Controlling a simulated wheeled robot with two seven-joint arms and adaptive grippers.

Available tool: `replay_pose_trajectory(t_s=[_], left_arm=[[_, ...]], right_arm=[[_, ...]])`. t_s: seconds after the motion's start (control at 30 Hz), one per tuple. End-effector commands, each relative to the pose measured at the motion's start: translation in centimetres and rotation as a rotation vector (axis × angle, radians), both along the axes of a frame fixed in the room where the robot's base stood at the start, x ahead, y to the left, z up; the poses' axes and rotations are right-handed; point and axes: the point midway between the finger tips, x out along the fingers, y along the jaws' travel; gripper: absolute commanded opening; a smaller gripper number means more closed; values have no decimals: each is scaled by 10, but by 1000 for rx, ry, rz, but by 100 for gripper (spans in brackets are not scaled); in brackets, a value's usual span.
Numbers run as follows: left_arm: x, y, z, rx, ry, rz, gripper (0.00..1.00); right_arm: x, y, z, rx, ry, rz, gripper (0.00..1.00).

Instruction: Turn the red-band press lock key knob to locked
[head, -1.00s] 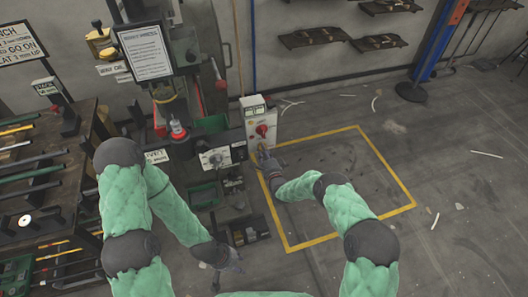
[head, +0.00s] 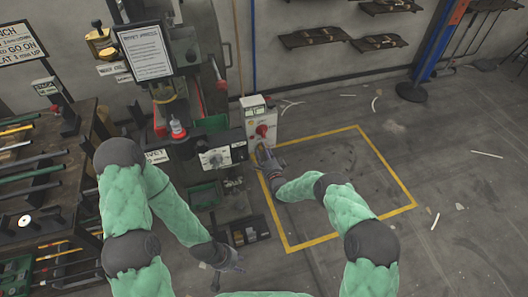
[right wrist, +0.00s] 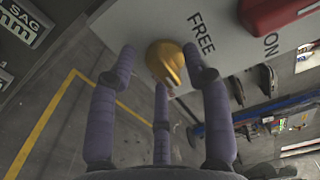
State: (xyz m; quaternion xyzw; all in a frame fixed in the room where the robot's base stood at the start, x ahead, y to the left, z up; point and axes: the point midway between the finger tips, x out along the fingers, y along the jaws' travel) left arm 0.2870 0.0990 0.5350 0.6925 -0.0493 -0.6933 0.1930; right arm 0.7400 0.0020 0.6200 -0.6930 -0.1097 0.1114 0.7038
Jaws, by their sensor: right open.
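The lock key knob looks to be the yellow knob (right wrist: 168,62) on a grey panel (right wrist: 220,25) in the right wrist view, beside the printed word FREE. In the head view the control box (head: 260,116) carries a red knob (head: 262,130); the right gripper covers its lower part. My right gripper (head: 263,152) is open there. In the right wrist view its fingers (right wrist: 160,75) stand around the yellow knob; firm contact cannot be told. My left gripper (head: 232,262) hangs low, away from the box; its finger state is unclear.
A red handle (right wrist: 275,12) sits near the word ON. A yellow floor outline (head: 385,172) lies to the right, with mostly clear floor. A tool rack (head: 40,190) is at far left.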

Motion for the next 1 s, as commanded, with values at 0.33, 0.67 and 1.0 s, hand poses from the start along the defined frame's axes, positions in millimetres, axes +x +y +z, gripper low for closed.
replay_pose_trajectory(t_s=[0.33,0.67,1.0], left_arm=[[0,0,0,0,0,0,40],[0,0,0,0,0,0,40],[0,0,0,0,0,0,40]], right_arm=[[-48,-17,0,0,4,-1,49],[-101,-34,-1,0,2,-1,49],[-113,-37,0,0,0,0,49]])
